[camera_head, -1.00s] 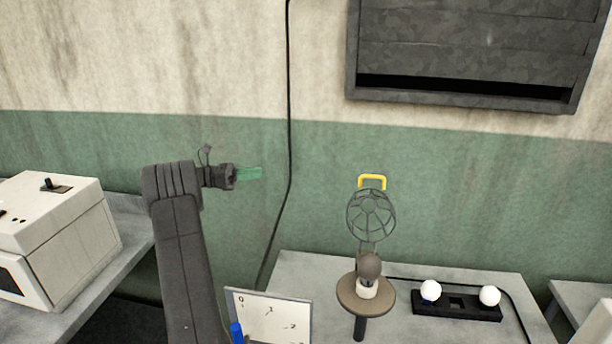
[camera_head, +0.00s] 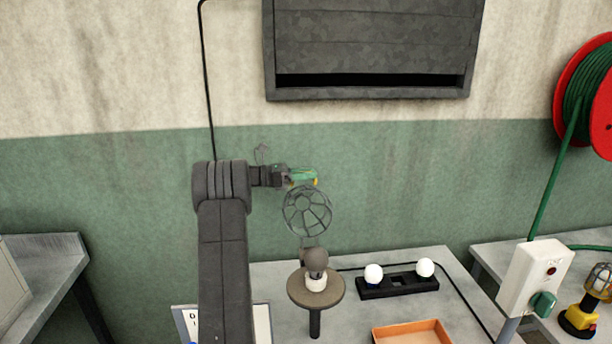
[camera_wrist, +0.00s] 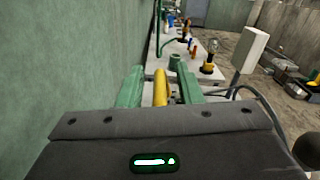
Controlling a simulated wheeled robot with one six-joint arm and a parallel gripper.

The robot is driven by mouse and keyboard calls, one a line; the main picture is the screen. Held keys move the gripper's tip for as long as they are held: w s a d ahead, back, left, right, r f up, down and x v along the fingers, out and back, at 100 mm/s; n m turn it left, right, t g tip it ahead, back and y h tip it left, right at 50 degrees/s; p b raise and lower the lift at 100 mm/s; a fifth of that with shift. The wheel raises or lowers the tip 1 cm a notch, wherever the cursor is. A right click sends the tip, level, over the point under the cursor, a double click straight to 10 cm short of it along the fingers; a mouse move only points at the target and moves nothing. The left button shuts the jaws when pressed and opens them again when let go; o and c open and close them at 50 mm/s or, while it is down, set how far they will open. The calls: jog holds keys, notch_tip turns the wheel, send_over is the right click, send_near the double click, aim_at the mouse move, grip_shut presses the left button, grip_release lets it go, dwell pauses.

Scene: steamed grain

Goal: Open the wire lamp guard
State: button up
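The wire lamp guard (camera_head: 307,210) is a round, dark wire cage in the head view. It stands raised above the grey bulb (camera_head: 316,261), which sits outside the cage in a white socket on a round brown stand (camera_head: 332,294). My gripper (camera_head: 303,178) is at the top of the guard, its green fingers mostly covering the guard's yellow handle (camera_head: 315,183). In the wrist view the yellow handle (camera_wrist: 160,88) lies between the two green fingers of my gripper (camera_wrist: 160,80). Gaps seem to show on both sides, so the fingers look open around it.
A black holder (camera_head: 398,286) with two white bulbs and an orange tray (camera_head: 412,333) are on the table. A white switch box (camera_head: 534,278) with a green knob stands at right. A red cable reel (camera_head: 590,95) hangs on the wall. A dark hood (camera_head: 370,92) is above.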

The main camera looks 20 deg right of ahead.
grip_shut()
jog(key=s+r+m+b, duration=0.1)
jog(key=s, duration=0.1)
jog(key=s+a+r+m+b, duration=0.1)
jog(key=s+r, duration=0.1)
jog(key=shift+m, duration=0.3)
jog(key=shift+o, duration=0.3)
grip_release()
jog(key=shift+a, duration=0.1)
jog(key=b+v, duration=0.2)
jog(key=v, duration=1.1)
jog(key=shift+a, duration=0.35)
